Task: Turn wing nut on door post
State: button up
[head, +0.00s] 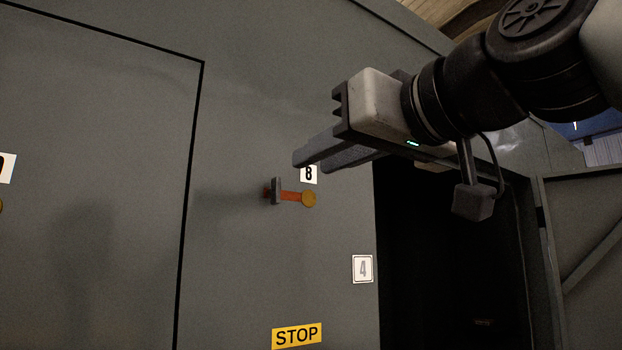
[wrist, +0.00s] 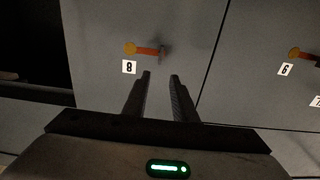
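The wing nut (head: 276,191) is a small dark grey piece standing out from the grey post panel (head: 235,270). An orange bar with a yellow disc (head: 308,199) extends to its right in the head view, below the label 8. In the wrist view the wing nut (wrist: 163,52) shows just beyond the fingertips, with the bar and disc to its left. My gripper (head: 312,162) is open and empty, above and right of the nut in the head view. In the wrist view my gripper (wrist: 160,75) has its two fingers apart, pointing toward the nut without visible contact.
A dark opening (head: 440,260) lies right of the panel. A black door seam (head: 190,180) runs to its left. A similar orange-and-yellow fitting (wrist: 296,53) sits by label 6.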

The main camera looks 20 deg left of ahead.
aim_at(279, 178)
jog(key=p+x, duration=0.1)
jog(key=x, duration=0.9)
jog(key=shift+p, duration=0.3)
jog(key=shift+c, duration=0.3)
grip_shut()
